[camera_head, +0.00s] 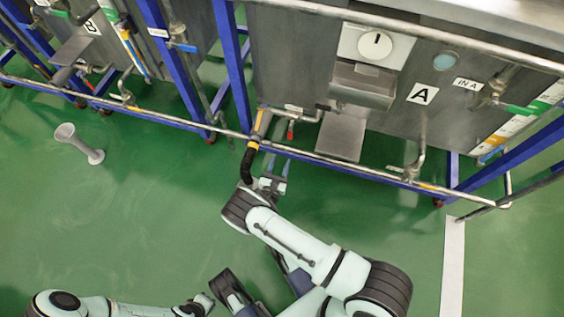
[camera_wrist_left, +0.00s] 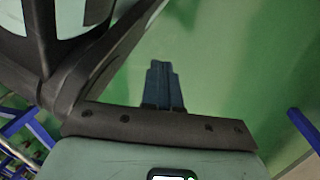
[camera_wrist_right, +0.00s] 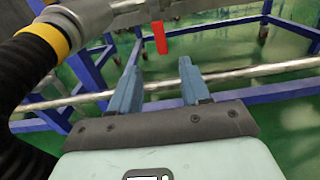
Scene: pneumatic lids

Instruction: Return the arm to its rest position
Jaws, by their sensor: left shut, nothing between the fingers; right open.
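My right gripper (camera_head: 272,185) is out in front of tank A, just below the front rail. In the right wrist view its two blue-grey fingers (camera_wrist_right: 158,82) stand apart with nothing between them. A black hose (camera_wrist_right: 15,95) with a yellow band passes close to the left of this gripper and joins a metal pipe; the hose also shows in the head view (camera_head: 247,165). My left gripper's fingers (camera_wrist_left: 163,88) are shut together and empty in the left wrist view, over green floor. My left arm lies low at the bottom left of the head view.
Tank A (camera_head: 290,60) stands on a blue frame (camera_head: 233,65) behind a long metal rail (camera_head: 330,160). A red handle (camera_wrist_right: 160,38) hangs above the right fingers. A grey spool-shaped object (camera_head: 78,145) is on the floor at left. Open green floor lies left and right.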

